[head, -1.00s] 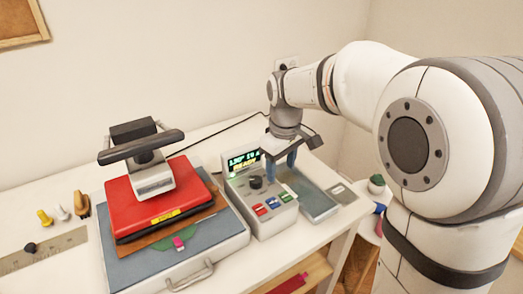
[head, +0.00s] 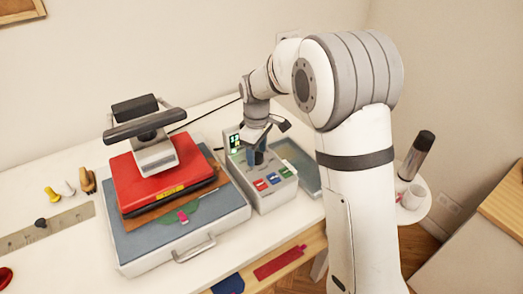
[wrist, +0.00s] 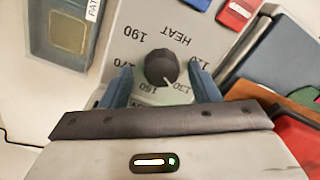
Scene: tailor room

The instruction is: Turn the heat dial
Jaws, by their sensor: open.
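The heat dial (wrist: 161,67) is a dark round knob on the pale control box (head: 273,192). In the wrist view its printed scale shows HEAT and numbers such as 190, 150 and 130. Its light pointer mark points to the lower right, near 130. My gripper (wrist: 160,86) is open, with one blue finger on each side of the dial; I cannot tell whether either finger touches it. In the head view my gripper (head: 258,152) is over the box, hiding the dial and part of the green display (head: 235,142).
A red heat press (head: 158,175) stands left of the box. A ruler (head: 45,230) and small pegs lie at far left. A round stand with a mug (head: 412,196) is at right.

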